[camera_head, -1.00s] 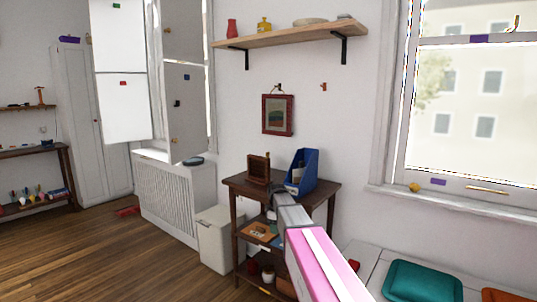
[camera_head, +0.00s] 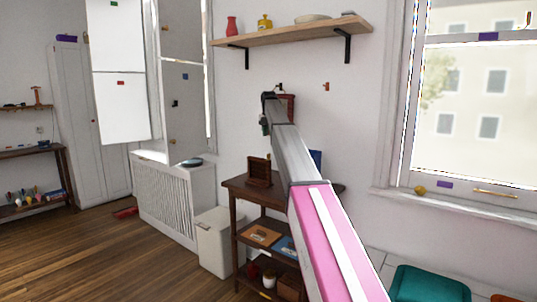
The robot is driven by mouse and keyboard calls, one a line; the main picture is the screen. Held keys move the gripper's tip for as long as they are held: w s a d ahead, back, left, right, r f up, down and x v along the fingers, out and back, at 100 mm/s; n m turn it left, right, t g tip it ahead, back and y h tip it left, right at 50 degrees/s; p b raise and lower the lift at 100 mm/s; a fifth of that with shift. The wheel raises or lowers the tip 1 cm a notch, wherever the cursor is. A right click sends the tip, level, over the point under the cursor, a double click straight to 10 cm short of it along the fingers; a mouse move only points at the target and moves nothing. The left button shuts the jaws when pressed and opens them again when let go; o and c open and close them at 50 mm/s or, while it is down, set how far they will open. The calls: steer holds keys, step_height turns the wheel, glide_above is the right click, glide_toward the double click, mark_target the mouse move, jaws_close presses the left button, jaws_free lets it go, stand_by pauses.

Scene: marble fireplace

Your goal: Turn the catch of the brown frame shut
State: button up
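A brown frame (camera_head: 259,171) stands upright on the left part of the small wooden table. No catch can be made out on it at this size. A red-brown framed picture (camera_head: 291,107) hangs on the wall above; my arm and gripper hide most of it. My gripper (camera_head: 264,126) is raised at the left edge of that picture, well above the table and the standing frame. It is small and dark here, and I cannot see whether its fingers are apart.
The small table (camera_head: 238,184) also bears a blue file box (camera_head: 316,158), mostly hidden by my arm. A wooden shelf (camera_head: 295,34) juts from the wall above my gripper. A white bin (camera_head: 214,240) stands left of the table. A window (camera_head: 470,110) is on the right.

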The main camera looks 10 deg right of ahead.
mark_target(268, 157)
step_height(268, 157, down, 11)
steer(key=shift+r, duration=0.1)
stand_by(0.4)
jaws_close()
